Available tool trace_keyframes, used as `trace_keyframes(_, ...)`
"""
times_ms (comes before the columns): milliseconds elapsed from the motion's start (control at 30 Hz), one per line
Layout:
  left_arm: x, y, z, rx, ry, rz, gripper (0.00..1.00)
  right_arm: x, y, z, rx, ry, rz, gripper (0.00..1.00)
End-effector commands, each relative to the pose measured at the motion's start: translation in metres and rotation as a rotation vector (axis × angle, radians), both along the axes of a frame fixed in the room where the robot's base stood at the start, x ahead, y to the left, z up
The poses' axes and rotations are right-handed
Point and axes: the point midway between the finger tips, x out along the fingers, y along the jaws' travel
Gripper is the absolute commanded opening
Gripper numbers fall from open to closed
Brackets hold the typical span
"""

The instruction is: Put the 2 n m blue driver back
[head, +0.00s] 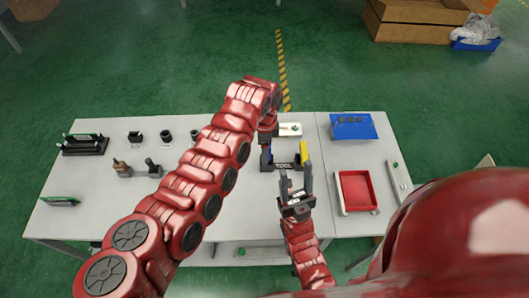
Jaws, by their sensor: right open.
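A blue driver (265,156) is at the left side of a black tool holder (284,165) near the middle of the table. A yellow driver (304,150) is at the holder's right side. My left arm reaches over from the left and bends down, so its gripper (268,137) is just above the blue driver. Its fingers are too small and hidden to tell whether they hold the driver. I cannot tell whether the blue driver is seated in the holder. My right gripper (296,174) is open and empty, just in front of the holder, fingers pointing toward it.
A red tray (343,196) and a blue box (353,128) stand to the right. A white fixture (290,129) is behind the holder. Black fixtures and small parts sit at the left. The white table (95,185) has free room at left centre.

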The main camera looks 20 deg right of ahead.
Motion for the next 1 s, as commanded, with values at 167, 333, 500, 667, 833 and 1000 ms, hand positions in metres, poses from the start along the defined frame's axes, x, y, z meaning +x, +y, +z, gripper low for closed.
trace_keyframes(167,0.002,-0.001,0.040,-0.004,-0.007,0.001,0.72,0.000,0.000,-0.018,0.000,0.000,0.000,0.50)
trace_keyframes(333,0.002,0.000,0.077,-0.003,-0.008,0.001,0.72,0.000,0.000,-0.027,0.000,0.000,0.000,0.50)
trace_keyframes(500,0.001,0.000,0.096,-0.001,-0.004,0.001,0.72,0.000,0.000,-0.030,0.000,0.000,0.000,0.50)
trace_keyframes(667,0.000,0.000,0.101,0.000,-0.001,0.000,0.72,0.000,0.000,-0.030,0.000,0.000,0.000,0.50)
trace_keyframes(833,0.000,0.000,0.101,-0.001,-0.001,0.000,0.72,0.000,0.000,-0.030,0.000,0.000,0.000,0.50)
trace_keyframes(1000,0.000,0.000,0.101,-0.002,-0.002,0.000,0.72,0.000,0.000,-0.030,0.000,0.000,0.000,0.50)
